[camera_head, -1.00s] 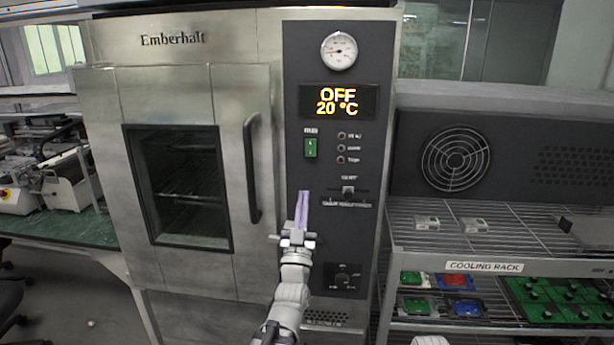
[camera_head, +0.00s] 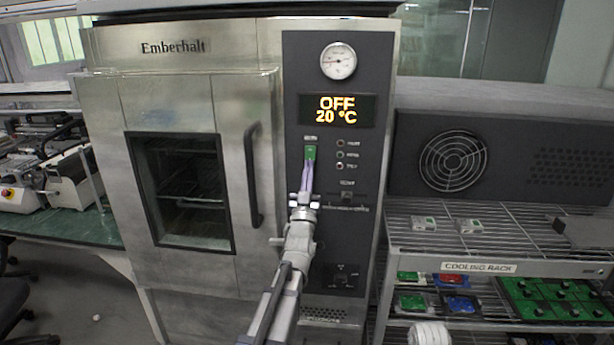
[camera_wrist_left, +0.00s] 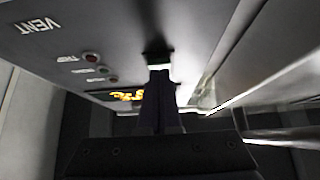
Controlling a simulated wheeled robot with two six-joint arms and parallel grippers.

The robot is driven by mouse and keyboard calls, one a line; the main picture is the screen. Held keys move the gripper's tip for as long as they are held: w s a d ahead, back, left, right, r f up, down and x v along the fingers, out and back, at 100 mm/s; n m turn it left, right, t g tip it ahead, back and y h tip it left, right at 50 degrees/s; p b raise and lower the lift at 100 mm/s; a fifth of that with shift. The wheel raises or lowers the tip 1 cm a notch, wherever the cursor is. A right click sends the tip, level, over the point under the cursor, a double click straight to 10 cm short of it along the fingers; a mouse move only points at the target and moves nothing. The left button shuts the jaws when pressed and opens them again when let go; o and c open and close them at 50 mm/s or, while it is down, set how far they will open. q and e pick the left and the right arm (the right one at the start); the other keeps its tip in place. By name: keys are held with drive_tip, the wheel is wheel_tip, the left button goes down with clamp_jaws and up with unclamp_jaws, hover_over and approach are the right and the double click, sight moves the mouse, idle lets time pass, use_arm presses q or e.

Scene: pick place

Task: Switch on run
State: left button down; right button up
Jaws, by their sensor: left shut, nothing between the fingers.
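The green run switch (camera_head: 310,152) sits on the dark control panel of the oven, below the display (camera_head: 337,110), which reads OFF and 20 °C. My left gripper (camera_head: 308,166) is shut and empty, with its fingertips at the lower part of the switch. In the left wrist view the shut fingers (camera_wrist_left: 158,85) reach up to the panel and hide most of the switch; a pale edge shows at their tips. Whether they touch it or are just in front of it, I cannot tell. A small part of what may be my right arm shows at the bottom edge of the head view.
The oven door (camera_head: 180,190) with its long handle (camera_head: 253,175) is closed, left of the panel. Small indicator lamps (camera_head: 340,155) and a vent slider (camera_head: 346,195) are close by. A cooling rack (camera_head: 480,268) with boards stands at the right.

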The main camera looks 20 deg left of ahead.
use_arm(q)
drive_tip(key=shift+w+a+f, duration=0.1)
drive_tip(key=shift+w+a, duration=0.05)
drive_tip(key=shift+w, duration=0.2)
idle(0.3)
drive_tip(key=shift+s, duration=0.1)
